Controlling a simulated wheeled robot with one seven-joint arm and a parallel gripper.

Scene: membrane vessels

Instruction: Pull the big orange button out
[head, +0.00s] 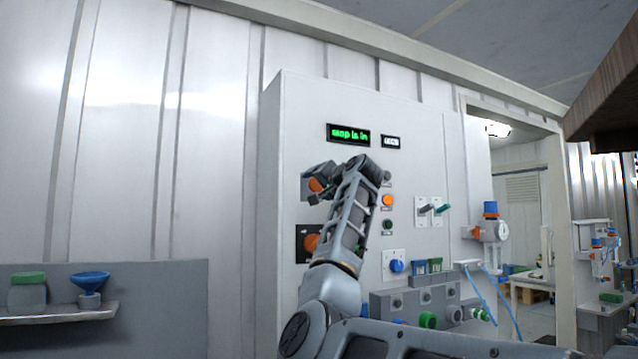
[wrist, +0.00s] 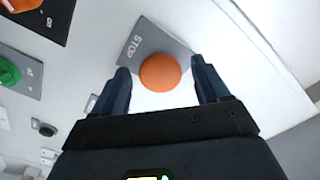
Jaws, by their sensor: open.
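The big orange button (wrist: 160,74) is a round cap on a grey plate marked STOP, in the upper middle of the wrist view. In the head view the orange button (head: 316,185) shows at the upper left of the white cabinet, partly covered by my gripper. My gripper (wrist: 160,67) is open, with one dark finger on each side of the button. A strip of white panel shows between each finger and the cap, and I cannot tell whether either finger touches it. A green display (head: 348,135) above seems to read "stop is in".
The white cabinet (head: 284,130) also carries an orange knob (head: 311,243) on a black plate below, a small orange button (head: 388,200), a blue knob (head: 397,266) and levers (head: 422,209). A shelf (head: 60,312) stands at left. A doorway (head: 520,200) opens at right.

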